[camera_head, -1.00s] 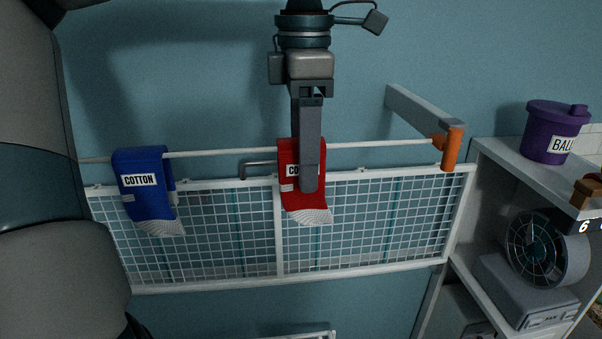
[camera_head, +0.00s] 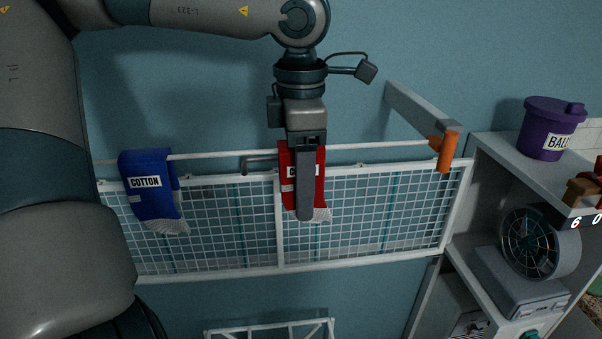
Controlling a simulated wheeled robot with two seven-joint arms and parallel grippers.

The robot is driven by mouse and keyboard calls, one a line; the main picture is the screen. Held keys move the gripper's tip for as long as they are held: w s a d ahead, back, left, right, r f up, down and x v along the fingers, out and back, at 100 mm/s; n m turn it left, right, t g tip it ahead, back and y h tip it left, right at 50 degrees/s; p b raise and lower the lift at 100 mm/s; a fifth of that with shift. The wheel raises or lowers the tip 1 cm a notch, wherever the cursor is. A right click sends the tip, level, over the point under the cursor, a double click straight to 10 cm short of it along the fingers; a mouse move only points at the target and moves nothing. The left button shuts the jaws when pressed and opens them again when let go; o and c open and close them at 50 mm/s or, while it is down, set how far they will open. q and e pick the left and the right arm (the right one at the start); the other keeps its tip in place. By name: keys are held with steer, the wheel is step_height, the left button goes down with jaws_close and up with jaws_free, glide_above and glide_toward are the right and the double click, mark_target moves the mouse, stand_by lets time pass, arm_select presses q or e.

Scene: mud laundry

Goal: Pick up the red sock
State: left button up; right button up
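The red sock (camera_head: 320,185) hangs over the white rail of the wall rack, with a white label partly covered and a pale, ribbed lower end. My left gripper (camera_head: 305,212) points straight down in front of it and hides a vertical strip of its middle. Its fingers line up one behind the other, so the gap between them is hidden. I cannot tell whether they touch or hold the sock. My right gripper is not in view.
A blue sock (camera_head: 152,202) labelled COTTON hangs on the same rail (camera_head: 383,145) to the left. An orange end piece (camera_head: 447,152) caps the rail's right end. At right, a shelf holds a purple lidded tub (camera_head: 541,137), with a fan (camera_head: 537,243) below.

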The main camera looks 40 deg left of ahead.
arm_select(q)
steer(key=c, duration=1.1)
steer(key=shift+c, duration=0.2)
step_height(320, 180, up, 12)
steer(key=b, duration=0.3)
steer(key=s+d+b, duration=0.7)
steer(key=s+d, duration=0.4)
steer(key=d, duration=0.3)
